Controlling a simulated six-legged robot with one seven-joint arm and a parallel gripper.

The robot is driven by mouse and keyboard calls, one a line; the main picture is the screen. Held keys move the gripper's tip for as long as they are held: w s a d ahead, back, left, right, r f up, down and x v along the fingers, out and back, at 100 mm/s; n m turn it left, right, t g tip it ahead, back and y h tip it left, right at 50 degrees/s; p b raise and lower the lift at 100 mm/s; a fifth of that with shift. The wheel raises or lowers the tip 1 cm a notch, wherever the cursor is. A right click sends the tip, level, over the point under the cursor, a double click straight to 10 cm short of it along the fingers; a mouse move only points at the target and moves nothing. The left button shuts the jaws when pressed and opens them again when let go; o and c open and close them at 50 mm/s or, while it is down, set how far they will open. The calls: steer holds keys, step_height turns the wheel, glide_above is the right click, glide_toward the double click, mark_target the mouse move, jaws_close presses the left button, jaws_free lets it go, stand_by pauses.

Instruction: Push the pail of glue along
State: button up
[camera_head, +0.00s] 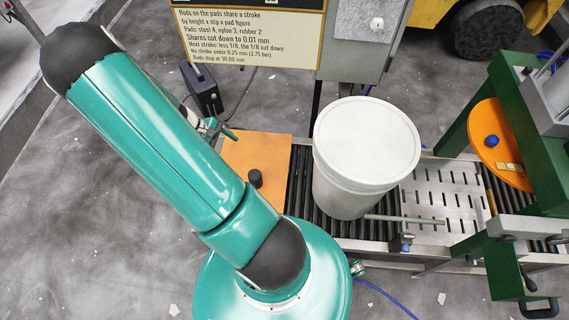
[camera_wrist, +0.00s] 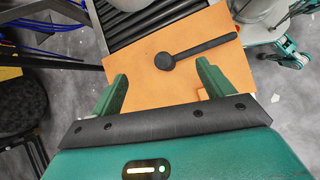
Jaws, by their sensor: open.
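The white lidded pail (camera_head: 365,150) stands upright on the roller conveyor (camera_head: 302,185), just right of an orange board (camera_head: 258,155). A black round-ended tool with a straight bar (camera_wrist: 205,48) lies beyond the fingertips. In the head view a short black knob (camera_head: 255,178) shows on the board. My arm hides most of the gripper there.
A grey cabinet with a sign (camera_head: 245,35) stands behind. A black box (camera_head: 203,90) sits on the floor.

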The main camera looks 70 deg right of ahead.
steer(key=s+d+f+n+g, duration=0.1)
steer(key=s+d+f, duration=0.3)
steer(key=s+f, duration=0.5)
steer(key=s+d+f+n+g, duration=0.1)
steer(key=s+d+f+g, duration=0.2)
steer(key=s+f, duration=0.7)
steer(key=shift+s+d+f+g+h, duration=0.15)
steer(key=shift+s+d+g+h, duration=0.25)
steer(key=shift+s+d, duration=0.85)
steer(key=shift+s+a, duration=0.1)
steer(key=shift+s, duration=0.05)
steer(key=shift+s+d, duration=0.3)
steer(key=shift+s, duration=1)
steer(key=shift+s+d, duration=0.25)
steer(key=shift+s, duration=1.1)
steer(key=shift+s+d, duration=0.3)
steer(key=shift+s, duration=1)
